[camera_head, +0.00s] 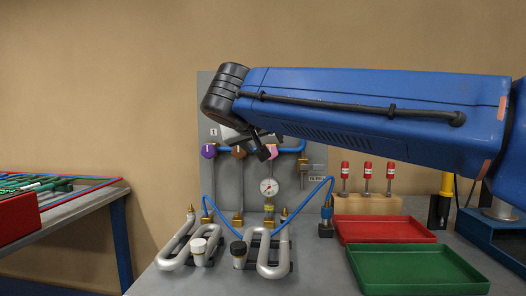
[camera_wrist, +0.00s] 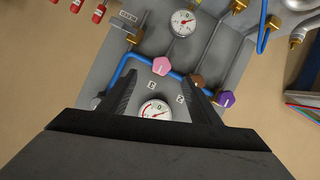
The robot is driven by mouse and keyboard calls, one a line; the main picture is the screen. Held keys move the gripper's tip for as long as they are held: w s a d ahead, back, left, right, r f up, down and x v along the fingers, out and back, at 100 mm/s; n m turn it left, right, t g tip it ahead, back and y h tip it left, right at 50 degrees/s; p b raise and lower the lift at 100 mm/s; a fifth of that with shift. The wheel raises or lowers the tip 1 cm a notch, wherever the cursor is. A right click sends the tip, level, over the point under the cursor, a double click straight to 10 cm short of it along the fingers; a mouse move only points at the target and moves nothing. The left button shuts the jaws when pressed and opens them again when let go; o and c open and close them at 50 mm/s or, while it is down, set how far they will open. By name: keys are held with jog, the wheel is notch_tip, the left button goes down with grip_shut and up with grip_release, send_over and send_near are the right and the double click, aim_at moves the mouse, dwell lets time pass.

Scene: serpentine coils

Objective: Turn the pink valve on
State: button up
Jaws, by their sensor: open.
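The pink valve knob (camera_wrist: 161,66) is on the grey panel, just beyond the fingertips and between them in the wrist view. A white mark shows on its face. In the head view the pink knob (camera_head: 273,151) is partly hidden by my gripper (camera_head: 262,146). My gripper is open and empty in the wrist view (camera_wrist: 158,78), its two fingers spread on either side of the knob and apart from it. The brown knob (camera_wrist: 197,82) is close to the right finger. The purple knob (camera_wrist: 226,99) is farther right.
A blue pipe (camera_wrist: 133,57) runs by the knobs. A dial gauge (camera_wrist: 154,110) shows between the fingers, and another gauge (camera_head: 268,187) is lower on the panel (camera_head: 222,95). Silver coils (camera_head: 272,262), a red tray (camera_head: 385,229) and a green tray (camera_head: 415,268) are on the bench.

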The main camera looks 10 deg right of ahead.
jog(key=x, duration=0.5)
jog(key=r+x, duration=0.1)
jog(key=x, duration=0.5)
jog(key=w+x, duration=0.1)
jog(key=x, duration=0.5)
jog(key=shift+w+a+r, duration=0.15)
jog(key=shift+w+a, duration=0.1)
jog(key=shift+a, duration=0.05)
jog(key=shift+c, duration=0.5)
jog(key=c, duration=1)
